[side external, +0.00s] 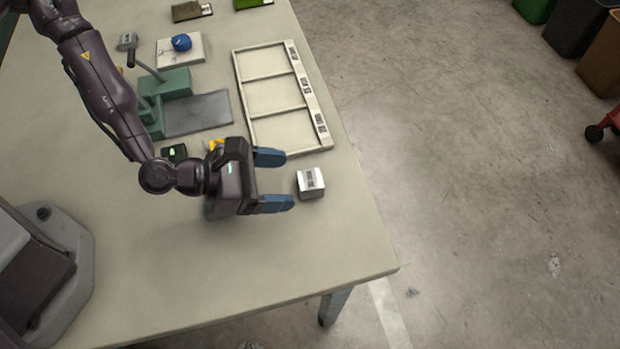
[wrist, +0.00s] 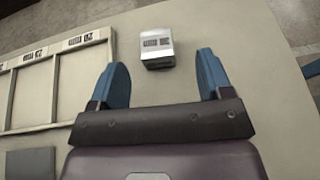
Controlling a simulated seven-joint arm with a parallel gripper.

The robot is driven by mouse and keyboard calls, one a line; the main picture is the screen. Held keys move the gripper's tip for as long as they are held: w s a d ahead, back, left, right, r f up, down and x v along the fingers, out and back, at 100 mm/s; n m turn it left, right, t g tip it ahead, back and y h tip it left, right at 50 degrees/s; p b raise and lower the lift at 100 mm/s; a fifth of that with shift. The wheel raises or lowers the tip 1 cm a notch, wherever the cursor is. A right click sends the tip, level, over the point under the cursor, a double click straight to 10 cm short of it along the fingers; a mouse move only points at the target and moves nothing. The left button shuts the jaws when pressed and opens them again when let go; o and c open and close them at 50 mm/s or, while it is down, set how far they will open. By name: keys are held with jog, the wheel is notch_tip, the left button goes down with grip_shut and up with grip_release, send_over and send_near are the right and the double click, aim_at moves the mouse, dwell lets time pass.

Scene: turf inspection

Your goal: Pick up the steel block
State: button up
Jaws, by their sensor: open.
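The steel block (side external: 310,183) is a small silvery cube with a dark printed label on top. It sits on the table near its right edge. In the wrist view the block (wrist: 157,50) lies just beyond my fingertips, roughly between their lines and a little left of the middle. My gripper (side external: 282,180) is open and empty, with its two blue fingers pointing toward the block. In the wrist view the gripper (wrist: 162,72) shows both fingers spread wider than the block, and neither touches it.
A cream tray (side external: 272,80) with three empty compartments lies beyond the gripper. A green device with a dark plate (side external: 198,113) and a blue ball on a white pad (side external: 196,51) stand farther left. The table (side external: 330,245) is clear around the block, and its edge is close on the right.

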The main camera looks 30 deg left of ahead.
aim_at(309, 179)
jog(key=x, duration=0.5)
jog(key=shift+w+a, duration=0.15)
jog(key=shift+w, duration=0.1)
jog(key=shift+c, duration=0.2)
